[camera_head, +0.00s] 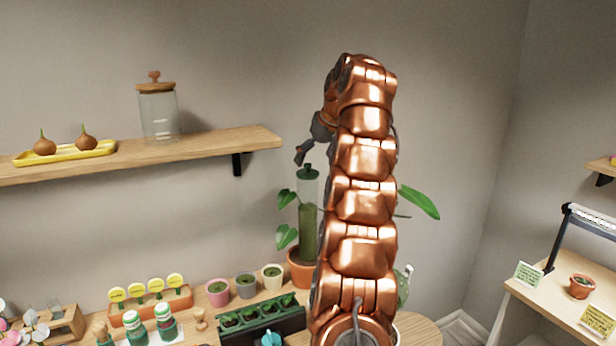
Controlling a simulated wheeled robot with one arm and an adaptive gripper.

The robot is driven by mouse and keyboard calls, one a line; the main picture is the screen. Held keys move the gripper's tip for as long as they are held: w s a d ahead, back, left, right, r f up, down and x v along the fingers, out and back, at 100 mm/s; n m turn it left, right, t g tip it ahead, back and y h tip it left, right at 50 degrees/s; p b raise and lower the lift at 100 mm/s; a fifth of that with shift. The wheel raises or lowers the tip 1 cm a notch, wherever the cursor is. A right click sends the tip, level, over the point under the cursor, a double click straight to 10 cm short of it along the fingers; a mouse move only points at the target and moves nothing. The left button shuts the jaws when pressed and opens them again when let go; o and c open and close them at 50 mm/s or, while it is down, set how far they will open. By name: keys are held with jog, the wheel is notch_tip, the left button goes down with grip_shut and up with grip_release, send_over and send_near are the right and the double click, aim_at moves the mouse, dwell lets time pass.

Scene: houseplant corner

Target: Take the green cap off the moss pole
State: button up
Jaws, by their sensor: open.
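The moss pole (307,215) stands upright in a terracotta pot (300,268) with a leafy plant, left of my arm. Its green cap (307,172) sits on its top end and has a small knob. My gripper (301,155) is just above and slightly left of the cap in the picture, and it is open and empty. I cannot tell from this one view how far apart the gripper and cap are in depth. My copper arm hides part of the plant and what lies behind it.
A wooden wall shelf (215,143) on the left holds a glass jar (158,115) and a yellow tray (65,153) with bulbs. Small pots and a seedling tray (262,318) crowd the table below. A side table (560,297) with a lamp stands at right.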

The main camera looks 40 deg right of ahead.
aim_at(310, 166)
jog(key=shift+w+d+f+p, duration=0.25)
jog(key=shift+w+f, duration=0.15)
jog(key=shift+f, duration=0.1)
jog(key=shift+w+d+f+p, duration=0.1)
jog(key=shift+w+f+p, duration=0.15)
jog(key=shift+w+f, duration=0.2)
jog(key=shift+p+x, duration=0.3)
jog(key=shift+x, duration=0.9)
jog(key=shift+c, duration=0.4)
jog(key=c, duration=0.9)
